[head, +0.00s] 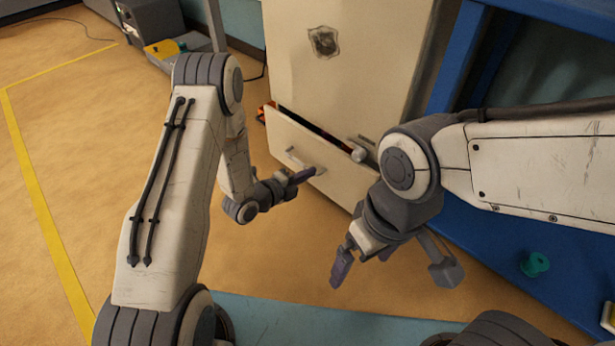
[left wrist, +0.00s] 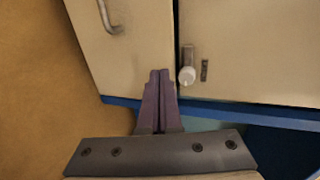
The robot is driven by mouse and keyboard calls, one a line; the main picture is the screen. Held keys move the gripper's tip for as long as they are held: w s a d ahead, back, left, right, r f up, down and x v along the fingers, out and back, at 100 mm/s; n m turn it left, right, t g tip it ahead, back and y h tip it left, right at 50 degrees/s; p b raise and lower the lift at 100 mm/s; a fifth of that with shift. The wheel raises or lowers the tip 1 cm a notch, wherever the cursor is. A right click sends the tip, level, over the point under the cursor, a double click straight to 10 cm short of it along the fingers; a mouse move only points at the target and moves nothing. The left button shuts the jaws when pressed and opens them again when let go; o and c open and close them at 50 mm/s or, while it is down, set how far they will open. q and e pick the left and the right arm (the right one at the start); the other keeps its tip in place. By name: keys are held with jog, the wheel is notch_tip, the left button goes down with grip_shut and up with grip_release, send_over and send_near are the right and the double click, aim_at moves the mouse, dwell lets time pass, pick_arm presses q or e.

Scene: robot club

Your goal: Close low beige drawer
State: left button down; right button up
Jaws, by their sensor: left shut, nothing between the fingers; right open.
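The low beige drawer (head: 325,180) stands partly open at the bottom of a beige cabinet (head: 345,65), with a dark gap showing behind its front. A pale bar handle (head: 298,160) is on the drawer front. My left gripper (head: 302,176) is shut and empty, its tips close to the drawer front beside the handle. In the left wrist view the shut purple fingers (left wrist: 159,95) overlap the edge of a beige panel with a metal handle (left wrist: 108,18); I cannot tell if they touch it. My right gripper (head: 393,270) is open and empty, nearer to me than the drawer.
A whitish round knob (head: 358,155) is by the drawer's right end; it also shows in the left wrist view (left wrist: 187,75). A blue structure (head: 500,255) stands to the right, with a teal spool-like thing (head: 535,263). Open floor (head: 90,180) with yellow lines lies left.

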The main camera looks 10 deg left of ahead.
aim_at(338, 156)
pick_arm(q)
jog(key=b+x, duration=0.1)
jog(key=x, duration=0.2)
jog(key=b+x, duration=0.2)
jog(key=x, duration=0.1)
jog(key=b+x, duration=0.1)
jog(key=x, duration=0.2)
jog(key=shift+w+d+r+b, duration=0.15)
jog(key=shift+w+b, duration=0.15)
jog(key=shift+b, duration=0.05)
jog(key=shift+w+d+r, duration=0.1)
jog(key=shift+w+d, duration=0.2)
jog(key=shift+w, duration=0.05)
pick_arm(e)
notch_tip(338, 156, down, 6)
jog(key=shift+r, duration=0.1)
